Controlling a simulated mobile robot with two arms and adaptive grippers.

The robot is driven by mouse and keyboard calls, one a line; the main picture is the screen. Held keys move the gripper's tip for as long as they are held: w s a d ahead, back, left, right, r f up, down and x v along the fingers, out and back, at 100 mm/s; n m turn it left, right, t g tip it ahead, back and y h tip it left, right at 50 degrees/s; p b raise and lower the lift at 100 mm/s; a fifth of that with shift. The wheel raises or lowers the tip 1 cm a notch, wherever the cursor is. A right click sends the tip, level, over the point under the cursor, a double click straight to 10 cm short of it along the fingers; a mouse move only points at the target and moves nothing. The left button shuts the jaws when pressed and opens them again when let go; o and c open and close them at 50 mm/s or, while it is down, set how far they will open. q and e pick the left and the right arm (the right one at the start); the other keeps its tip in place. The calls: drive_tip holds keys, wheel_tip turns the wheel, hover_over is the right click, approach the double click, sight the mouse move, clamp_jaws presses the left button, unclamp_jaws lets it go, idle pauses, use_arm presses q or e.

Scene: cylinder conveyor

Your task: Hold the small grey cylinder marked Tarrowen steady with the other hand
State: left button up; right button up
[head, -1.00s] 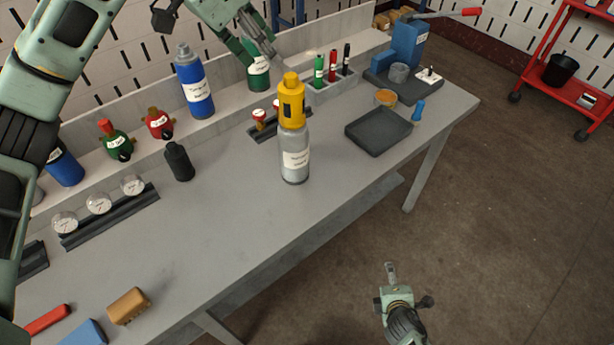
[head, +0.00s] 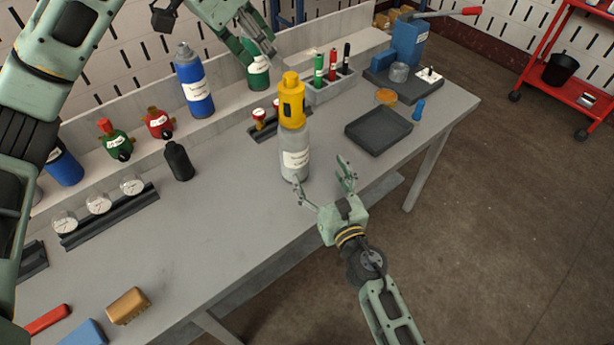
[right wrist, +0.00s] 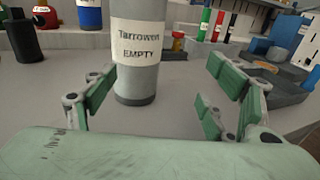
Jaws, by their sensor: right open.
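The small grey cylinder (head: 295,151) stands upright on the bench with a yellow fitting (head: 291,100) on its top. Its label reads "Tarrowen EMPTY" in the right wrist view (right wrist: 139,40). My right gripper (head: 322,175) is open and empty, at the front right of the cylinder's base. In the right wrist view, the cylinder stands just ahead of the open fingers (right wrist: 156,82), nearer the left finger. My left gripper (head: 263,40) is high at the back, by a green cylinder (head: 258,76); whether it is open or shut is unclear.
A dark tray (head: 379,132) lies right of the cylinder. A rack of markers (head: 331,88) and a blue bottle (head: 194,82) stand behind. A black bottle (head: 178,161) and gauges (head: 99,203) are to the left.

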sight(300, 166)
drive_tip(key=a, duration=0.2)
drive_tip(key=y, duration=0.1)
drive_tip(key=shift+s+a+r+n, duration=0.2)
drive_tip(key=shift+a+r+n, duration=0.05)
drive_tip(key=shift+a+n, duration=0.15)
drive_tip(key=shift+w+a, duration=0.25)
drive_tip(key=x, duration=0.7)
drive_tip(key=shift+c, duration=0.7)
